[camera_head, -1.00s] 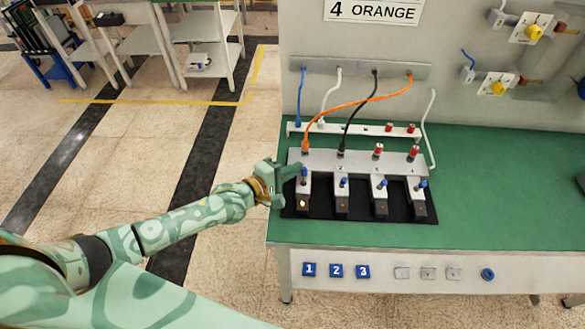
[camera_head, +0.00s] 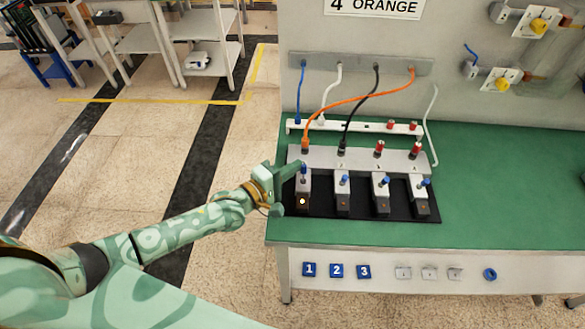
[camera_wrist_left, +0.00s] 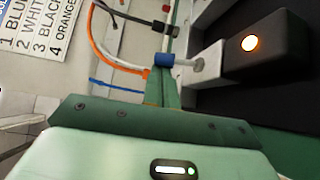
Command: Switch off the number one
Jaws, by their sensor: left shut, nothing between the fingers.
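Four switch boxes stand in a row on a black mat (camera_head: 318,210). The leftmost one, switch one (camera_head: 303,188), has a lit yellow-white lamp (camera_head: 302,202); it also shows glowing in the left wrist view (camera_wrist_left: 249,43). Its silver lever has a blue tip (camera_head: 303,168). My left gripper (camera_head: 299,166) is shut and empty, with its fingertips right at this lever. In the left wrist view the blue tip (camera_wrist_left: 164,60) appears just at the ends of the green fingers (camera_wrist_left: 160,88); I cannot tell if they touch. My right gripper is not in view.
Three more switches (camera_head: 343,190) stand close on the right. Orange, black, white and blue cables (camera_head: 352,104) hang behind the row. Blue tags 1, 2, 3 (camera_head: 336,271) sit on the bench's front. The green bench top (camera_head: 490,190) is clear at right.

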